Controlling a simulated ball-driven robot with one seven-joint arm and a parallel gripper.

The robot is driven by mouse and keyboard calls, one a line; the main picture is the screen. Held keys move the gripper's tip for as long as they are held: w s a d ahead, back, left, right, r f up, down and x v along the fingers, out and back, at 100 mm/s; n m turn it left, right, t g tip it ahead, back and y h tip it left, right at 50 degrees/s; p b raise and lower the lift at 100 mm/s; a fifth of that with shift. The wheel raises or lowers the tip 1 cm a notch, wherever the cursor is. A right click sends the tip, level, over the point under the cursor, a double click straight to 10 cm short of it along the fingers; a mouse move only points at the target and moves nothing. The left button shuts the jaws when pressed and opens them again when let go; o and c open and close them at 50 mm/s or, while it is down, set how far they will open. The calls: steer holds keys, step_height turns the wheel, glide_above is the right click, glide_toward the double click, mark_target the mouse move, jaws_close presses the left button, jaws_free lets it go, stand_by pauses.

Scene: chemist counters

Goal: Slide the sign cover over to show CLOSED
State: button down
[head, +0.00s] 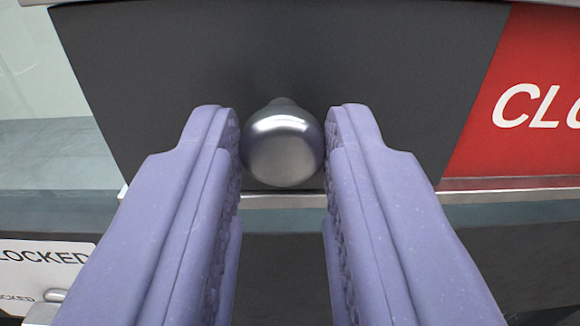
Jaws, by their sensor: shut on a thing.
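The sign cover (180,75) is a dark grey panel filling the upper middle of the view. A round metal knob (282,148) sticks out from its lower middle. My gripper (282,145) has its two purple fingers on either side of the knob and is shut on it. The red CLOSED part of the sign (500,150) shows to the right of the cover, with only the letters "CL" and part of an "O" in view. What lies behind the cover is hidden.
A pale metal rail (500,190) runs along the sign's lower edge. A white label (45,262) ending in "OCKED" is at the lower left, with a small metal part beside it. Glass and a tiled floor (50,155) show at the left.

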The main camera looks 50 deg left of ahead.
steer(key=c, duration=0.9)
jaws_free()
steer(key=shift+s+a, duration=0.25)
steer(key=shift+d, duration=0.1)
steer(key=p+v, duration=0.1)
steer(key=v, duration=0.6)
steer(key=shift+s+d, duration=0.15)
steer(key=shift+d, duration=0.15)
